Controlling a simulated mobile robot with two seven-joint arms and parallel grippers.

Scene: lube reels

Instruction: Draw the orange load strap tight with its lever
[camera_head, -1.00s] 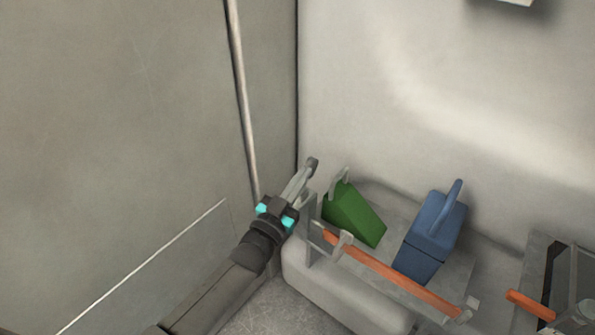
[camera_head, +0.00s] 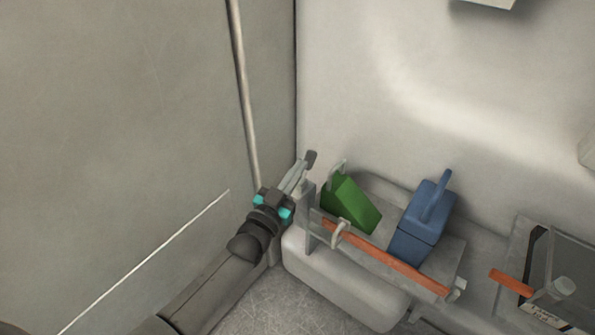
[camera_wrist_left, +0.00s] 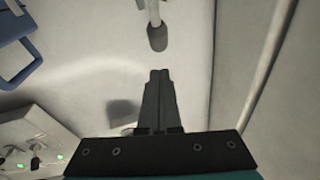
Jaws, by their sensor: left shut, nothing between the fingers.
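The orange load strap (camera_head: 390,258) runs along the front of a grey shelf, across the front of a green container (camera_head: 350,203) and a blue container (camera_head: 423,222). A grey upright bracket (camera_head: 307,213) stands at its left end. A dark-tipped grip (camera_head: 311,157), apparently the lever's, shows at my left gripper's fingers. My left gripper (camera_head: 302,168) is shut and empty, beside the bracket. In the left wrist view, the dark grip on a pale rod (camera_wrist_left: 157,38) lies just beyond the shut fingertips (camera_wrist_left: 160,73), with a small gap in the picture. The lever's base is hidden.
A pale wall with a vertical rod (camera_head: 243,90) stands close left of my left arm. At the right is a dark tray (camera_head: 580,270) with a short orange strip (camera_head: 512,283). Floor shows below the shelf.

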